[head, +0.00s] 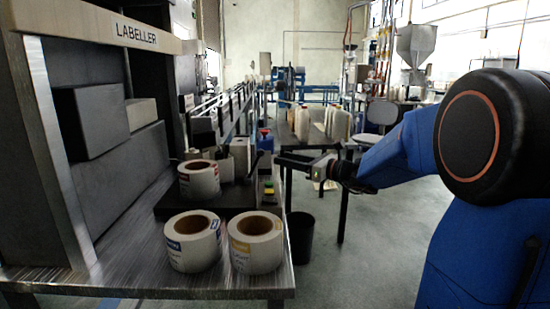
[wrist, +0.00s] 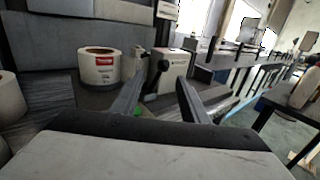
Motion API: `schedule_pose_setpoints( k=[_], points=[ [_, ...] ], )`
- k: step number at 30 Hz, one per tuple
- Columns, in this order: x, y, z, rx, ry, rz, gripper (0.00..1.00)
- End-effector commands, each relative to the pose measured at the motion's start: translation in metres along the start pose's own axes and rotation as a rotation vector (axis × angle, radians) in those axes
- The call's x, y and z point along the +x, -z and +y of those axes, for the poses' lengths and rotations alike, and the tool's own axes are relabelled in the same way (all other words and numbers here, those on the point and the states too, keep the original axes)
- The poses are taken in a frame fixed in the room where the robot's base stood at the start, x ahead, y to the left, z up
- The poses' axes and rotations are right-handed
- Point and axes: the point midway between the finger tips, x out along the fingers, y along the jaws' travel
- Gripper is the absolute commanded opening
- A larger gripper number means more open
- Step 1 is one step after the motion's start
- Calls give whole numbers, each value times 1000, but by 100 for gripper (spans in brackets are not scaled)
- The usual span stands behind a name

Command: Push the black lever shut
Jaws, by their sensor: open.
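The black lever (wrist: 158,74) shows in the wrist view as a dark slanted bar against the front of a pale box (wrist: 174,66). In the head view the lever (head: 254,162) is a small dark slanted bar just left of my gripper (head: 281,159). My gripper is open and empty, its fingers pointing left toward the lever. In the wrist view the two dark fingers of my gripper (wrist: 160,88) stand apart, with the lever between and beyond their tips. I see no contact, and the exact gap is hard to judge.
A label roll (head: 198,179) sits on a black plate left of the lever. Two more rolls, a left one (head: 192,241) and a right one (head: 256,242), stand on the steel table (head: 130,270). A black bin (head: 301,238) stands on the floor beside it.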

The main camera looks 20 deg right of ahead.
Motion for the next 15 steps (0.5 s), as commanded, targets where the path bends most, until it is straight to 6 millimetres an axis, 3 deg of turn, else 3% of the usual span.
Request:
schedule_pose_setpoints(
  k=[6,15],
  points=[
    [-30,0,0,1,2,-1,41],
    [-41,0,0,1,0,0,41]
  ],
)
